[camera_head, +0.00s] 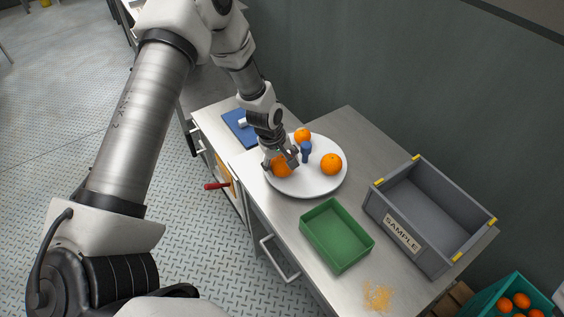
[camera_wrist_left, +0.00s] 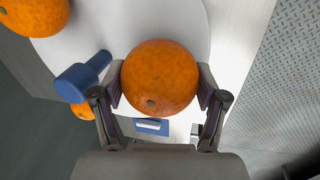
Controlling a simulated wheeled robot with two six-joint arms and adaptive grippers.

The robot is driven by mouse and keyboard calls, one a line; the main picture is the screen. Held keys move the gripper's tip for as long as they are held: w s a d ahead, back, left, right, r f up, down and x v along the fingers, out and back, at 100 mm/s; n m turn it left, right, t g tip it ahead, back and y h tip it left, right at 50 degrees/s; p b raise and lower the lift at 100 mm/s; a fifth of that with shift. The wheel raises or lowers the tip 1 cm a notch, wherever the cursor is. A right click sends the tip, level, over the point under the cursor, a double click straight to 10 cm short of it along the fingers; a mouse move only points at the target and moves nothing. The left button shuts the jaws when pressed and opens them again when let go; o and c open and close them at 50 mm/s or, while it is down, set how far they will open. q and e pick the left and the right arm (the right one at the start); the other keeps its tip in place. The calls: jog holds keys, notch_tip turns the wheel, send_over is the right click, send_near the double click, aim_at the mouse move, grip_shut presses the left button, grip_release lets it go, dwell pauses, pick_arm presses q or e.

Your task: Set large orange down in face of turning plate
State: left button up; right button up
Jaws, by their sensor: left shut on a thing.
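A large orange (camera_wrist_left: 160,78) sits between the two fingers of my left gripper (camera_wrist_left: 160,92), which is shut on it. In the head view my left gripper (camera_head: 281,160) covers part of this orange (camera_head: 282,168), at the near left side of the white turning plate (camera_head: 318,186). I cannot tell whether the orange touches the plate. Two other oranges are on the plate, one at the right (camera_head: 331,163) and one at the back (camera_head: 302,135). A blue knob-like post (camera_head: 306,150) stands among them. My right gripper is not in view.
A green tray (camera_head: 337,236) and a grey crate labelled SAMPLE (camera_head: 430,214) stand right of the plate. A blue board (camera_head: 239,131) lies behind left. Orange shreds (camera_head: 378,296) lie at the front. A teal crate of oranges (camera_head: 520,296) is at lower right.

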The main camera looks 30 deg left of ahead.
pick_arm(q)
jog(key=shift+f, duration=0.2)
jog(key=o, duration=1.3)
jog(key=shift+o, duration=0.2)
jog(key=shift+r, duration=0.1)
jog(key=v, duration=1.2)
